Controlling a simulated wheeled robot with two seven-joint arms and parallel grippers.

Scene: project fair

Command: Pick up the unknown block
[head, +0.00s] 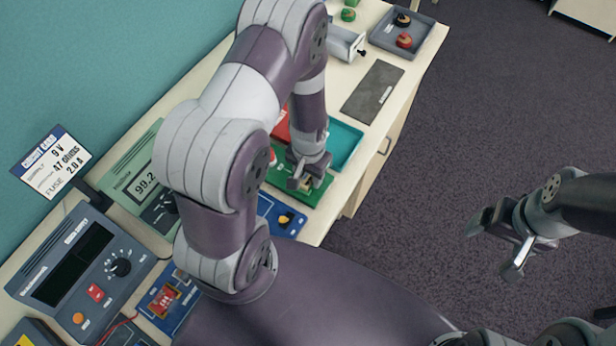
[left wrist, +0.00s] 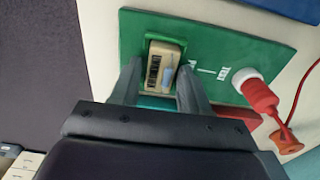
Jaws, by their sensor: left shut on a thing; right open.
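The unknown block (left wrist: 163,66) is a small tan block with a dark barcode-like mark and a bluish patch, seen in the left wrist view. My left gripper (left wrist: 158,88) is shut on the block, one finger on each side. In the head view my left gripper (head: 308,184) is low over the board, and its fingers mostly hide the block. I cannot tell whether the block is clear of the board. My right gripper (head: 500,243) is open and empty over the floor.
A red probe (left wrist: 255,90) stands on the board beside the block. A teal tray (head: 345,142), a dark grey plate (head: 373,92) and a grey tray (head: 408,42) lie farther back. A blue board (head: 278,216) and a meter (head: 72,268) are nearer. Open floor lies right.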

